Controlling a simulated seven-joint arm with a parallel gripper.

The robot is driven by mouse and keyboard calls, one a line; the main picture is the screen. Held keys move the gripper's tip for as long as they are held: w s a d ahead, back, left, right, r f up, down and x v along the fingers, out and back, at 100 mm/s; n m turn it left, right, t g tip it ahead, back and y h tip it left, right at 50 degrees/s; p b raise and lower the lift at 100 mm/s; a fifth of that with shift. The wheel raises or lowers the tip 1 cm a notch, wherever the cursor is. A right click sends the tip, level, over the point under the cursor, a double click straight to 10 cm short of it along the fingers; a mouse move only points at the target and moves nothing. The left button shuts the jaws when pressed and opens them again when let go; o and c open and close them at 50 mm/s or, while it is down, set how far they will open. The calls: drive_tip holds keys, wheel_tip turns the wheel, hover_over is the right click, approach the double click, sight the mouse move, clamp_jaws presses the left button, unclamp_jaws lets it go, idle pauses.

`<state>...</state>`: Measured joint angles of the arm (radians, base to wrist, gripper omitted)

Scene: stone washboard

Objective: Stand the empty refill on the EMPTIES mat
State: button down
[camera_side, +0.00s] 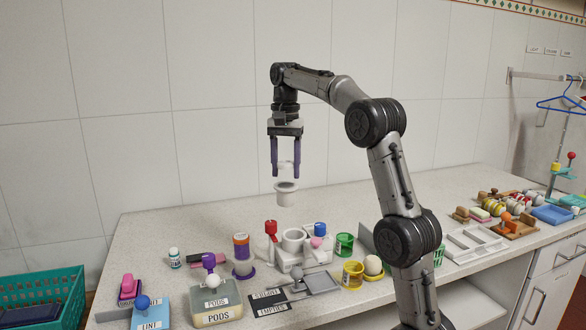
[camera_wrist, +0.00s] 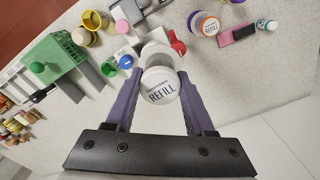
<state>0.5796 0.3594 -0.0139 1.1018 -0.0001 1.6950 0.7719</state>
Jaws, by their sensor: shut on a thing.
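My gripper (camera_side: 285,175) is shut on a white refill (camera_side: 287,197) and holds it well above the counter, left of the arm's column. In the wrist view the refill (camera_wrist: 160,87) sits between the two purple fingers, its round end lettered REFILL facing the camera. In the side view its lower part hangs below the fingertips and looks roughly upright. The dark EMPTIES mat (camera_side: 270,309) lies at the counter's front, below the held refill and nearer the camera. A second dark lettered strip lies just behind it. I cannot pick out the mat surely in the wrist view.
A white holder with red-topped and blue-topped items (camera_side: 294,240) stands behind. Yellow and green cups (camera_side: 353,274) are to the right. The air around the refill is clear.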

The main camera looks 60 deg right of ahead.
drive_tip(key=s+a+n, duration=0.3)
drive_tip(key=a+n, duration=0.2)
drive_tip(key=a, duration=1)
wheel_tip(320, 180, down, 19)
drive_tip(key=shift+w+d, duration=0.2)
drive_tip(key=shift+w, duration=0.1)
drive_tip(key=shift+f, duration=0.1)
drive_tip(key=shift+c, duration=0.9)
unclamp_jaws()
